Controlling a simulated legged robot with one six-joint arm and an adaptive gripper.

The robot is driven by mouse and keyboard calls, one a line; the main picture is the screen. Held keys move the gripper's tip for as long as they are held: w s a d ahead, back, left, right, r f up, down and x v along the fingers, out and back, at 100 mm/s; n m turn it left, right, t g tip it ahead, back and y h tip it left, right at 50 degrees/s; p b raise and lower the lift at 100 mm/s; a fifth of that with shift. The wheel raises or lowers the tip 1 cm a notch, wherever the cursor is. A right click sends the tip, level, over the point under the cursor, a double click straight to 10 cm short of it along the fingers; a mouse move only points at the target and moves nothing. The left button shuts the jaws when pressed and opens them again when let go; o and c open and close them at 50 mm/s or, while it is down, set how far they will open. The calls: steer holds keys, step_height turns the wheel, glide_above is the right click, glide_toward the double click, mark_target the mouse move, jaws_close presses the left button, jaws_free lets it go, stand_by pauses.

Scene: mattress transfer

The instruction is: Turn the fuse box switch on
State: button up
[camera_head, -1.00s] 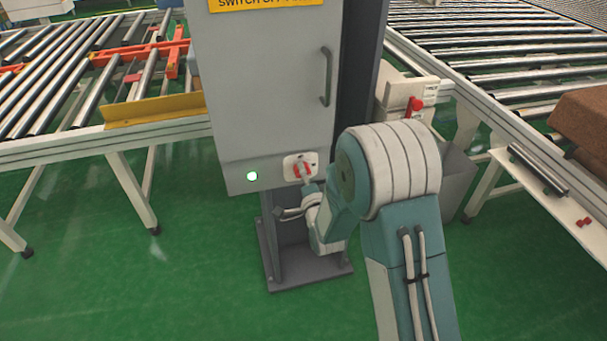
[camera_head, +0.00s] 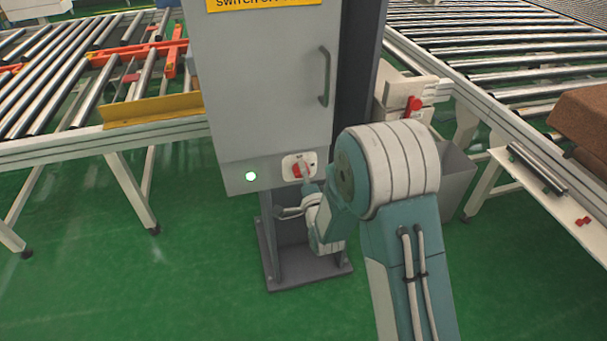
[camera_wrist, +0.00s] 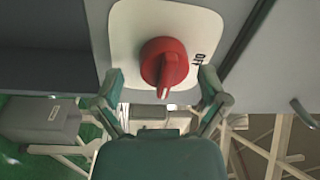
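The grey fuse box (camera_head: 265,85) stands upright in the middle of the head view. Its red rotary switch (camera_head: 300,169) sits on a pale plate at the lower right of the box. In the wrist view the red knob (camera_wrist: 165,64) has its white-marked pointer toward the bottom of the picture, and small dark lettering shows on the plate to its right. My gripper (camera_wrist: 161,84) is open, with one finger on each side of the knob's pointer end and gaps between. In the head view my gripper (camera_head: 298,199) is just below the switch, partly hidden by my arm.
Roller conveyors stand at left (camera_head: 55,80) and right (camera_head: 500,60). A grey bin (camera_head: 455,182) and a small box with a red handle (camera_head: 414,103) are right of the post. Green floor is free in front.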

steer(key=shift+s+a, duration=0.1)
steer(key=shift+s, duration=0.05)
steer(key=v, duration=1.1)
steer(key=shift+s, duration=0.35)
steer(key=shift+f, duration=0.15)
steer(key=s+d+r+n+g+h, duration=0.25)
steer(key=d+r+n+g, duration=0.4)
steer(key=r, duration=0.35)
steer(key=s+d+r+n+g+h, duration=0.1)
steer(key=s+d+r+n+g, duration=0.2)
steer(key=s, duration=0.6)
steer(key=s+d+r+n+g+h, duration=0.1)
steer(key=s+d+r+n+g, duration=0.2)
steer(key=s, duration=0.7)
steer(key=shift+s+d+r+h, duration=0.2)
steer(key=shift+s+d+h, duration=0.15)
steer(key=shift+d, duration=0.15)
